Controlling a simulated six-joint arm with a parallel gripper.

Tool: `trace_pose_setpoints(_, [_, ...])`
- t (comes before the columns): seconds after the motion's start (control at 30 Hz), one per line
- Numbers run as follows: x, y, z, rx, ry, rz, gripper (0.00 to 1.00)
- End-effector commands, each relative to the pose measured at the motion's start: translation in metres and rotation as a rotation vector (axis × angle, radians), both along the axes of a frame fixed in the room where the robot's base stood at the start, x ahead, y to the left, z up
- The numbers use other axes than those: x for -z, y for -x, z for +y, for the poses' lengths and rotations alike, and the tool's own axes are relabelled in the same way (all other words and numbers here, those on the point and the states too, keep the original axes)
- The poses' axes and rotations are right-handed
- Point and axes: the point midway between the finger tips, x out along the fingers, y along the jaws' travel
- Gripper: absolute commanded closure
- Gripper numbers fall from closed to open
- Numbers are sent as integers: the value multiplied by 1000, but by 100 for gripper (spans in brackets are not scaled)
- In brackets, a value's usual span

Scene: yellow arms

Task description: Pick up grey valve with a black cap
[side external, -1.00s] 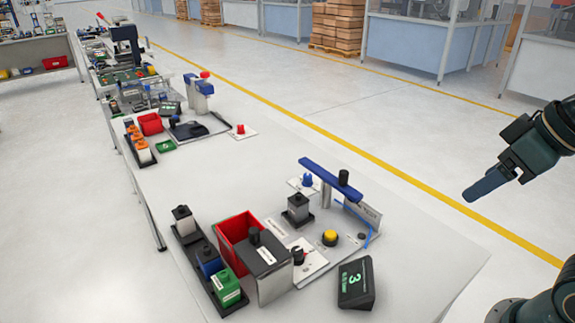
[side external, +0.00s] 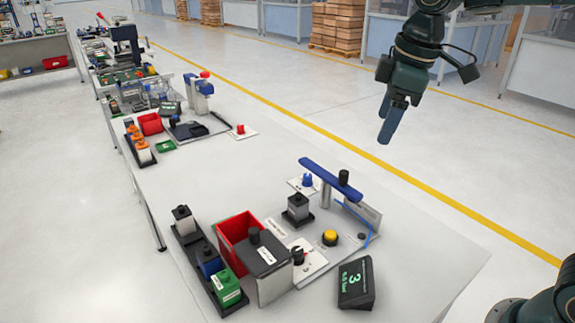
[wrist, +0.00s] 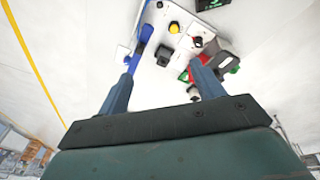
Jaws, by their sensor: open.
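Two grey blocks with black caps are in the side view. One grey valve (side external: 183,222) stands upright at the far end of a black rack (side external: 186,240), beside a blue and a green valve. The other grey block (side external: 298,208) stands on a black base near the blue lever. In the wrist view, the pale valve (wrist: 193,92) and the dark-capped block (wrist: 163,57) show below. My gripper (side external: 390,128) is high above and beyond the table's right side, pointing down. Its fingers (wrist: 163,70) are apart with nothing held between them.
A red bin (side external: 236,232) stands beside the rack, next to a metal-sided block with a black top (side external: 262,262). A blue lever (side external: 330,178) rises near the grey block. A yellow button (side external: 330,238) and a black display (side external: 357,283) are at the right. The table's middle is clear.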

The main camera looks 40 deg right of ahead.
Motion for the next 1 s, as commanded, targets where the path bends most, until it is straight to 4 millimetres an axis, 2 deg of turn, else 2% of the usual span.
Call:
trace_pose_setpoints(0.1, [7, -28, 8, -89, 20, 35, 33])
trace_pose_setpoints(0.37, [29, -82, 27, -286, 57, 105, 33])
trace_pose_setpoints(0.6, [60, -126, 46, -467, 81, 168, 33])
trace_pose_setpoints(0.8, [82, -150, 58, -577, 91, 205, 33])
trace_pose_setpoints(1.0, [91, -158, 62, -619, 94, 218, 33])
